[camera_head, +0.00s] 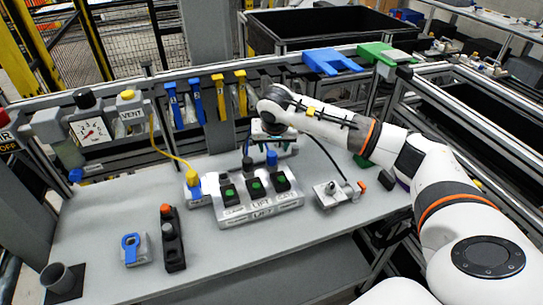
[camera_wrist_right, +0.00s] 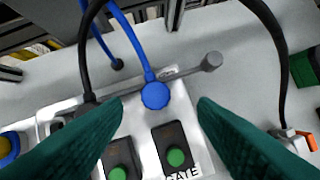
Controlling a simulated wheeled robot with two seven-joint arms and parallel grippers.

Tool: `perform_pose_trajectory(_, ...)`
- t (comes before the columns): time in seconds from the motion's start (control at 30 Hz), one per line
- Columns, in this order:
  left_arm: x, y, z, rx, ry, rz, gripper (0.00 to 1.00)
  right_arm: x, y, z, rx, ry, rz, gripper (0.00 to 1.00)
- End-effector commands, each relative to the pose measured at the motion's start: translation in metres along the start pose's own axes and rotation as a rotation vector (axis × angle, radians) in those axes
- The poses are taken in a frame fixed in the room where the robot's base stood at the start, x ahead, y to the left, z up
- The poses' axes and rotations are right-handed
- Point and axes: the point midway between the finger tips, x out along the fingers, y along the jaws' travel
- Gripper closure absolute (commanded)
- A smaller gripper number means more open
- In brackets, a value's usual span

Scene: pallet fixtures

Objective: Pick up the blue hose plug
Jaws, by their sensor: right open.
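The blue hose plug (camera_head: 271,159) stands at the back of the grey metal block (camera_head: 262,211). In the right wrist view the blue plug (camera_wrist_right: 155,96) is a round ribbed knob with a blue hose running up from it. My right gripper (camera_head: 272,139) is above the back of the block, pointing down. In the wrist view its two green fingers (camera_wrist_right: 160,103) are spread wide, with the plug between and beyond their tips. The fingers are empty, and no contact with the plug shows. My left gripper is not in view.
A yellow plug (camera_head: 194,184) with a yellow hose sits left of the block, and a black hose (camera_wrist_right: 84,45) runs close to the blue one. Green-button switches (camera_head: 256,187) are in front. A small metal fixture (camera_head: 329,194) stands right.

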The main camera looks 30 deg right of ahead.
Motion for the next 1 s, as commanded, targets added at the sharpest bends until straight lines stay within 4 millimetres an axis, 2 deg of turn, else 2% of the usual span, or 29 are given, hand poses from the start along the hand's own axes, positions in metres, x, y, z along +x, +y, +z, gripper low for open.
perform_pose_trajectory(0.27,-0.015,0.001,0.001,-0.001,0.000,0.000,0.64,0.021,0.002,0.001,0.002,0.003,0.000,0.47)
perform_pose_trajectory(0.4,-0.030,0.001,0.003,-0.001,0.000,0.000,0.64,0.042,0.005,0.001,0.002,0.006,0.001,0.47)
perform_pose_trajectory(0.53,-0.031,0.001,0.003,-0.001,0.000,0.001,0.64,0.059,0.005,0.001,0.001,0.002,0.003,0.47)
perform_pose_trajectory(0.8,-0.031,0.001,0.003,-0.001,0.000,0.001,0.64,0.065,0.005,0.001,0.001,0.000,0.003,0.47)
perform_pose_trajectory(0.87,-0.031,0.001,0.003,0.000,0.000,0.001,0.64,0.064,0.005,0.001,0.001,0.000,0.003,0.53)
perform_pose_trajectory(1.0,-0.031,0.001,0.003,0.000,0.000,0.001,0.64,0.064,0.005,0.001,0.001,0.000,0.003,0.76)
